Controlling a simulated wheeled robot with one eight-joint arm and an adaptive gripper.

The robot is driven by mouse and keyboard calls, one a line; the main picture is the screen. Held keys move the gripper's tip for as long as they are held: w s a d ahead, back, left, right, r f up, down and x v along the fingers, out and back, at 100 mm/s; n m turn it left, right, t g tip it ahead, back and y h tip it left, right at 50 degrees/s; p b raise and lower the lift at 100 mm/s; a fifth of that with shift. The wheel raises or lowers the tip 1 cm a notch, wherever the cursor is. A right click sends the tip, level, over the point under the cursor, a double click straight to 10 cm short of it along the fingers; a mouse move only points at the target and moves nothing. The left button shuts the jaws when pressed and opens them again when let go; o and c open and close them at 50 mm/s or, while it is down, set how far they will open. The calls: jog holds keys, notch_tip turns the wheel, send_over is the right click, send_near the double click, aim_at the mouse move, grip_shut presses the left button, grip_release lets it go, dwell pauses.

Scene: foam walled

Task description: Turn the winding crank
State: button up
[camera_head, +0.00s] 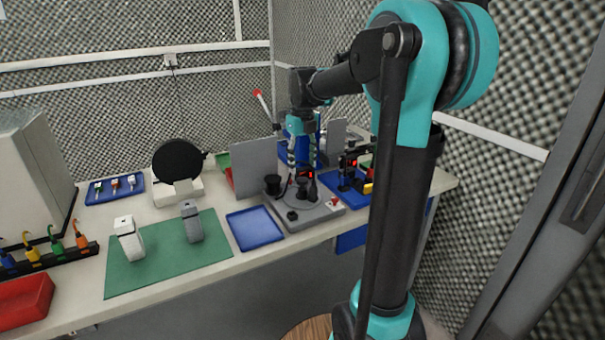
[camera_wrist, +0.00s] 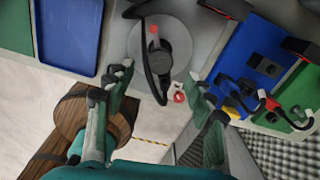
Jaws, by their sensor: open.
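The winding device has a grey base plate (camera_head: 321,213) on the bench, with black round parts and a small red knob (camera_head: 334,201) on its front corner. In the wrist view a black crank-like part (camera_wrist: 160,62) with a red mark lies over a grey disc (camera_wrist: 179,42) on this device. Its exact shape is partly unclear. My gripper (camera_head: 303,165) hangs over the device, pointing down. In the wrist view my gripper (camera_wrist: 158,76) has its fingers spread on either side of the black part's lower end. I cannot tell whether either finger touches it.
A blue tray (camera_head: 255,229) and a green mat (camera_head: 165,263) with two upright devices lie to the left. A blue board (camera_wrist: 247,65) with connectors is close on the right. A grey panel (camera_head: 254,165) stands behind. A wooden round top (camera_wrist: 108,118) is below the bench front.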

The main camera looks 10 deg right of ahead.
aim_at(303, 180)
notch_tip(303, 180, up, 7)
dwell(0.3)
jog(key=shift+s, duration=0.1)
